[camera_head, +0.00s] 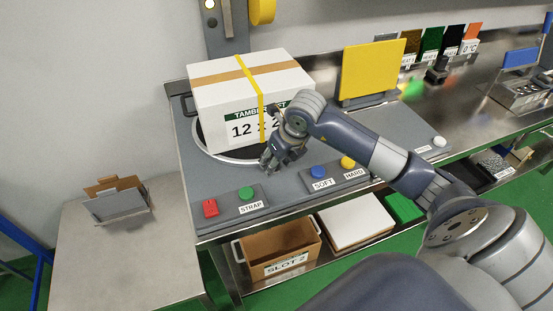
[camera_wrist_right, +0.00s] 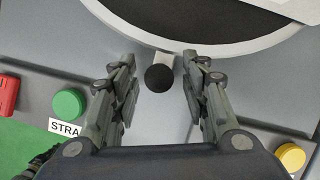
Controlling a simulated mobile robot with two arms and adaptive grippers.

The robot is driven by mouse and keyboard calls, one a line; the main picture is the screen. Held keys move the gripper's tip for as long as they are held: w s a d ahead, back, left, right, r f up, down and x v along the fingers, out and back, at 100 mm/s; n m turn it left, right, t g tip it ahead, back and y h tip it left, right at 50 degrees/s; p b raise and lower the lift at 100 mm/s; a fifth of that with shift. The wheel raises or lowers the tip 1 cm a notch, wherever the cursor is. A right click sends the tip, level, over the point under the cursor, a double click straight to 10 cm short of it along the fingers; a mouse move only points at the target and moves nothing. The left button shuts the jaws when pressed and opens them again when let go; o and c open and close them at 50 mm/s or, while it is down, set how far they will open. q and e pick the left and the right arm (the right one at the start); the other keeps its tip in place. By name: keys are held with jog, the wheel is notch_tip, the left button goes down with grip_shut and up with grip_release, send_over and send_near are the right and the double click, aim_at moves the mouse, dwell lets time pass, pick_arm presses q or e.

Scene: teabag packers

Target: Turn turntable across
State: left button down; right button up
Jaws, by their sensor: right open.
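The turntable (camera_head: 203,146) is a round dark disc with a light rim, set in the grey bench top. In the right wrist view its rim (camera_wrist_right: 240,46) curves across the top, with a short tab and a round black knob (camera_wrist_right: 159,78) at its near edge. A white box (camera_head: 215,101) with a brown tape band and a yellow strap sits on the turntable. My right gripper (camera_head: 268,164) is at the near edge of the turntable, in front of the box. In the right wrist view the gripper (camera_wrist_right: 158,95) is open, its fingers on either side of the knob. My left gripper is not seen.
A red button (camera_head: 210,208), green button (camera_head: 246,193), blue button (camera_head: 318,172) and yellow button (camera_head: 347,162) line the bench front. A yellow panel (camera_head: 371,69) stands behind. A brown bin (camera_head: 281,251) is below. A steel table (camera_head: 120,250) stands left.

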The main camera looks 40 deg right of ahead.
grip_shut()
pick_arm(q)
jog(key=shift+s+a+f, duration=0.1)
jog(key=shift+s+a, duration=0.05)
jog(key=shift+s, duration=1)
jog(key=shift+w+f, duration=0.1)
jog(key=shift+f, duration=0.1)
pick_arm(e)
jog(key=shift+s+d, duration=0.1)
jog(key=shift+d, duration=0.05)
